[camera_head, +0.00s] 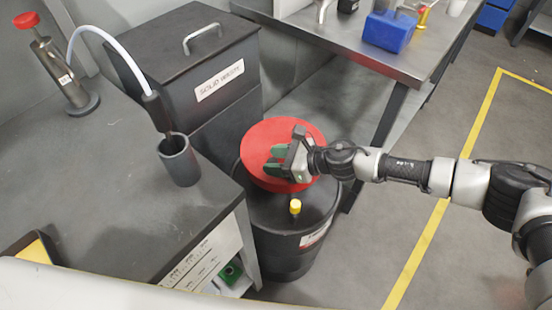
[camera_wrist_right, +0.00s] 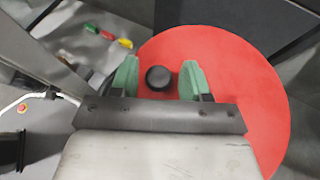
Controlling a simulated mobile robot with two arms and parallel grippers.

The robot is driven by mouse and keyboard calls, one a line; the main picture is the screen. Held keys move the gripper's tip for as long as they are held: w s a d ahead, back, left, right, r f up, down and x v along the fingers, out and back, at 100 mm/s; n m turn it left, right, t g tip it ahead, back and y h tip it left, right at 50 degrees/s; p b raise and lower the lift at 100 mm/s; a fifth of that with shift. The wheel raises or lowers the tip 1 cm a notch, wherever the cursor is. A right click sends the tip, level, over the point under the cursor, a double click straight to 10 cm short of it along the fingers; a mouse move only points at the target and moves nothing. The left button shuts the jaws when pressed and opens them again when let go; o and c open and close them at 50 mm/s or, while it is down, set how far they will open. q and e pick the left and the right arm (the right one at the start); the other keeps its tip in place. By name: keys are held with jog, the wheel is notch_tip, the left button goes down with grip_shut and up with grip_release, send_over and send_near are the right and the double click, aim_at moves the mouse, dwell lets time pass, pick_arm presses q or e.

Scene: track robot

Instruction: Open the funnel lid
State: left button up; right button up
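The funnel lid (camera_head: 258,142) is a round red disc on top of a black drum (camera_head: 285,245) in the middle of the head view. In the right wrist view the lid (camera_wrist_right: 235,75) fills the centre right, with a black round knob (camera_wrist_right: 158,78) on it. My right gripper (camera_head: 274,165) is over the lid. Its two green fingers (camera_wrist_right: 158,80) stand apart on either side of the knob, with a gap to each side. In the head view the knob is hidden by the gripper. My left gripper is not in view.
A dark bench (camera_head: 110,190) with a grey cup (camera_head: 180,160) stands left of the drum. A black waste bin (camera_head: 205,75) stands behind. A metal table (camera_head: 345,40) with a blue box (camera_head: 388,32) is at the back right. Floor at the right is open.

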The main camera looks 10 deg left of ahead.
grip_shut()
jog(key=shift+w+r, duration=0.1)
jog(key=shift+r, duration=0.15)
dwell(0.4)
